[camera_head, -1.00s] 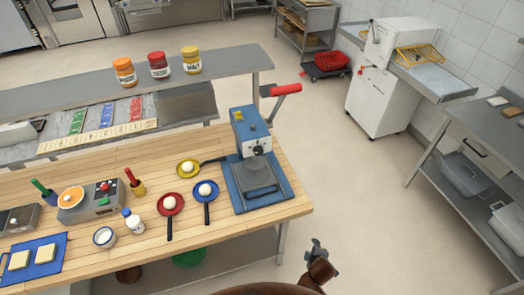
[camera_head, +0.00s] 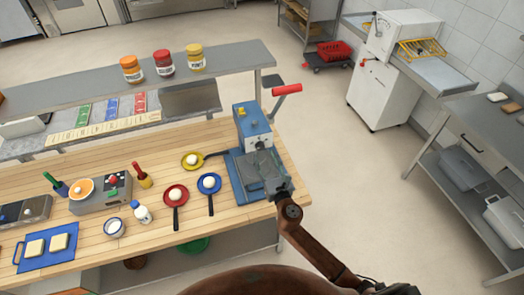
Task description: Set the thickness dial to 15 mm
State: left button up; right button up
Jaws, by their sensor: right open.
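The blue press (camera_head: 252,119) stands at the right end of the wooden worktop. It has a red-handled lever (camera_head: 286,90) on its right. A dark dial (camera_head: 260,145) is on the press's front; my gripper's fingers partly cover it, and its scale is too small to read. My left gripper is not in view.
Yellow (camera_head: 192,161), red (camera_head: 176,194) and blue (camera_head: 209,183) pans with white dough balls lie left of the press. Jars (camera_head: 164,63) stand on the shelf behind. The floor to the right is clear up to the steel table (camera_head: 491,120).

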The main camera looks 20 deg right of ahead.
aim_at(261, 148)
jog(key=shift+w, duration=2.2)
jog(key=shift+c, duration=0.2)
jog(key=c, duration=1.1)
